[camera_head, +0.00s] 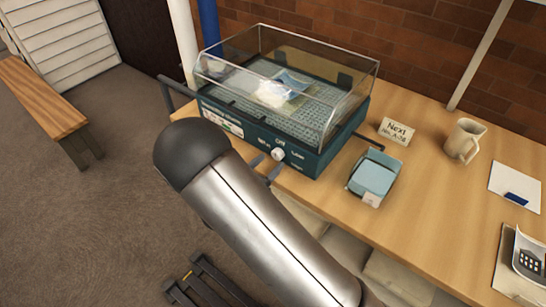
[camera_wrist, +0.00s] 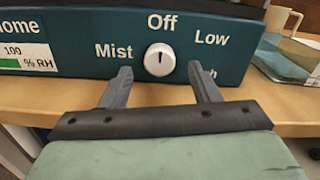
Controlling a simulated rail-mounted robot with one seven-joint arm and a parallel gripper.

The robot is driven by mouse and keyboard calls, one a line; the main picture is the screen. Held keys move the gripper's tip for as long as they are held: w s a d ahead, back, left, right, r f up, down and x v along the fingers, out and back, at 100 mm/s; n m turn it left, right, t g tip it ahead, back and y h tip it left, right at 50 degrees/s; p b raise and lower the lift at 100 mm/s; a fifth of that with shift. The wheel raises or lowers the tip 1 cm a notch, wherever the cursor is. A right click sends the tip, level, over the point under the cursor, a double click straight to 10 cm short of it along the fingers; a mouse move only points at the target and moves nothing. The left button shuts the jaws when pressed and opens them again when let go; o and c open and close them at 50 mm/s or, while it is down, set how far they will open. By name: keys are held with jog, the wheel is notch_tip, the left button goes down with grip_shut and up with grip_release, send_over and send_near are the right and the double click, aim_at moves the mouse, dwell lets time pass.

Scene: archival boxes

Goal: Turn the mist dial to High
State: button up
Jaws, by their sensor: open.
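The mist dial (camera_wrist: 160,59) is a round white knob on the dark teal front panel (camera_wrist: 85,55) of a humidifying chamber. Its dark mark points up toward "Off". "Mist" is printed to its left and "Low" to its upper right; a label at lower right is mostly hidden by my finger, with an "h" showing. The dial also shows in the head view (camera_head: 278,154). My gripper (camera_wrist: 159,70) is open, one finger on each side below the dial, with nothing between them. In the head view my gripper (camera_head: 267,167) is at the panel, partly hidden by my arm.
The chamber has a clear lid (camera_head: 300,65) over a grid with items inside.

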aim_at(278, 155)
jog(key=shift+x, duration=1.45)
jog(key=c, duration=1)
